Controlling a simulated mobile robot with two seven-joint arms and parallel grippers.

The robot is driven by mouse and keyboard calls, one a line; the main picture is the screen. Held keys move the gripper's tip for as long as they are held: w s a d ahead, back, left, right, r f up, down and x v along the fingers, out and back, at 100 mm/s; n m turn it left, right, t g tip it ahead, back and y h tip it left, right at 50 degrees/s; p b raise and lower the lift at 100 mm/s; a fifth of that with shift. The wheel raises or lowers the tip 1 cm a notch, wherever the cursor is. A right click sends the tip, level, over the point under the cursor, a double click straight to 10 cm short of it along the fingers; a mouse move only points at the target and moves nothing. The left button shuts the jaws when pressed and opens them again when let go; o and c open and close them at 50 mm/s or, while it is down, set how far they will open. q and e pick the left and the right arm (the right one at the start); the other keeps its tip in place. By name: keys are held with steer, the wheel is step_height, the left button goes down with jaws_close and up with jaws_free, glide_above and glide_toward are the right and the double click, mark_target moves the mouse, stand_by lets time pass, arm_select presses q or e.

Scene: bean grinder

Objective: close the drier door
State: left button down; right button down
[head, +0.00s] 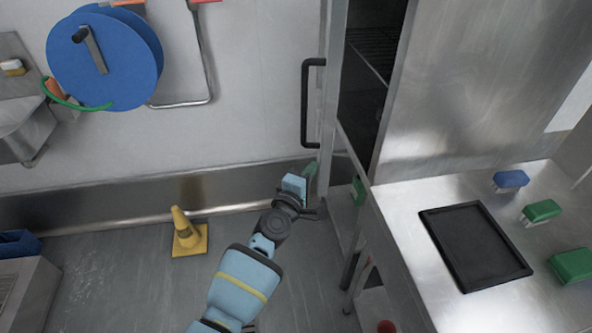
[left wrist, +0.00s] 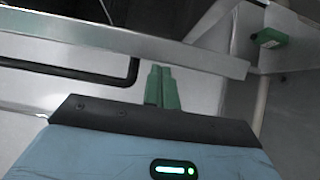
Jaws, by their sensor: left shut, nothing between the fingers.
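The drier door (head: 330,120) stands open, seen nearly edge-on in the head view, with a long black handle (head: 307,100) on its left side. The dark inside of the drier (head: 375,75) shows to the right of the door, with a wire shelf. My left gripper (head: 311,175) has green fingers and is shut and empty, close to the door's lower edge. In the left wrist view the shut fingers (left wrist: 162,88) reach toward a metal edge of the door (left wrist: 200,62), and the handle (left wrist: 132,72) shows to their left. Contact cannot be told. My right gripper is out of view.
A steel counter (head: 410,235) at right holds a black tray (head: 475,246), a blue brush (head: 510,180) and green brushes (head: 541,211). A yellow cone (head: 187,235) stands on the floor at left. A blue hose reel (head: 105,60) hangs on the wall.

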arm_select(q)
steer(key=shift+d, duration=0.7)
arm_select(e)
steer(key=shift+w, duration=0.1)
